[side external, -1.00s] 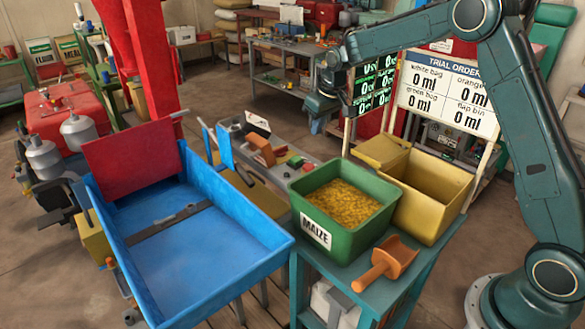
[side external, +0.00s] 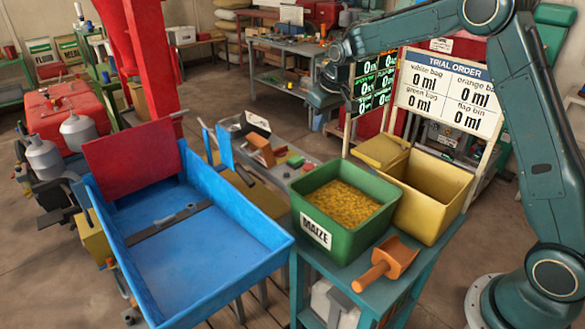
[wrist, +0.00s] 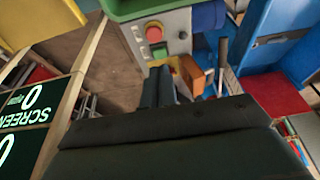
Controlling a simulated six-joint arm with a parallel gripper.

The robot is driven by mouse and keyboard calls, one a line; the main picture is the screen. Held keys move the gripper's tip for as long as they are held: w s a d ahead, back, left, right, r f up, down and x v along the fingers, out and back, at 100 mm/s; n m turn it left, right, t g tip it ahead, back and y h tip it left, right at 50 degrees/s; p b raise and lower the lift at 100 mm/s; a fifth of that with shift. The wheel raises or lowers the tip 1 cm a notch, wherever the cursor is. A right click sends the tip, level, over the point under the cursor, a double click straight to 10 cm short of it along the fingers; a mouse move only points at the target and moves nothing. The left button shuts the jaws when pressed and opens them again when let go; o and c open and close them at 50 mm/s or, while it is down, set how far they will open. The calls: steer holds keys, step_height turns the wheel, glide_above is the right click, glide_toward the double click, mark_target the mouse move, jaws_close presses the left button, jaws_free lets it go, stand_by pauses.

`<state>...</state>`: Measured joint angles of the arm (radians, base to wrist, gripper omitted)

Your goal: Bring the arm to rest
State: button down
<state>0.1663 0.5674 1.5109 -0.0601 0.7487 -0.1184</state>
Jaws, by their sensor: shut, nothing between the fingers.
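An orange scoop (side external: 386,264) lies on the teal stand (side external: 350,292), apart from my gripper. The green maize bin (side external: 310,233) beside it holds yellow grain.
A yellow bin (side external: 435,200) stands right of the maize bin. A blue tray (side external: 215,250) with a red flap (side external: 130,160) fills the left front. The trial order board (side external: 445,92) stands close behind my arm. A grey bench (side external: 290,172) with a red button (wrist: 154,32) lies below.

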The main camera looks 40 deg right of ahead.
steer(key=s+a+r+t, duration=0.1)
steer(key=s+a+r, duration=0.2)
steer(key=s+r, duration=0.5)
steer(key=s+a+r, duration=0.3)
steer(key=s+r, duration=0.2)
steer(key=s, duration=0.6)
steer(key=s+a+f+t, duration=0.1)
steer(key=s+a+f, duration=0.1)
steer(key=s, duration=1.7)
steer(key=shift+s, duration=0.35)
steer(key=shift+a+f, duration=0.1)
stand_by(1.9)
